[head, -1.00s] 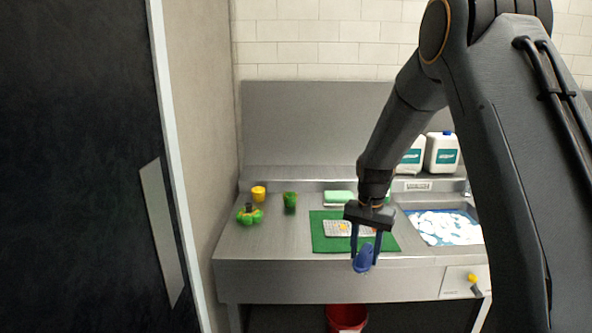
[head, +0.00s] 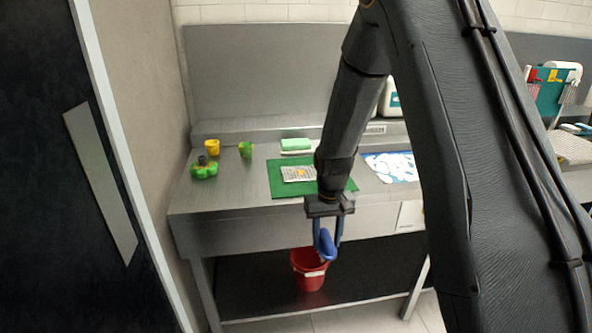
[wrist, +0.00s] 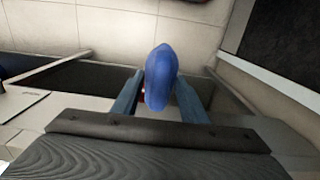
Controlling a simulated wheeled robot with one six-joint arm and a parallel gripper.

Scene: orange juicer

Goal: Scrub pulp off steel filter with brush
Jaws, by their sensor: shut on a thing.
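My gripper (head: 327,242) hangs in front of the steel bench, below its front edge in the head view. It is shut on a smooth, rounded blue thing (head: 327,246), probably the brush; no bristles show. In the wrist view this blue thing (wrist: 162,78) sits between the two blue-grey fingers. The steel filter (head: 297,174), a pale perforated plate with orange-yellow pulp on it, lies on the green mat (head: 280,186) on the bench. My arm covers the mat's right part and perhaps the filter's right end. The gripper is apart from the filter.
A red bucket (head: 307,272) stands under the bench, behind my gripper in the picture. A yellow cup (head: 212,146), a green cup (head: 246,150) and a green lobed thing (head: 204,170) stand at left. A green sponge (head: 296,144) lies behind the mat.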

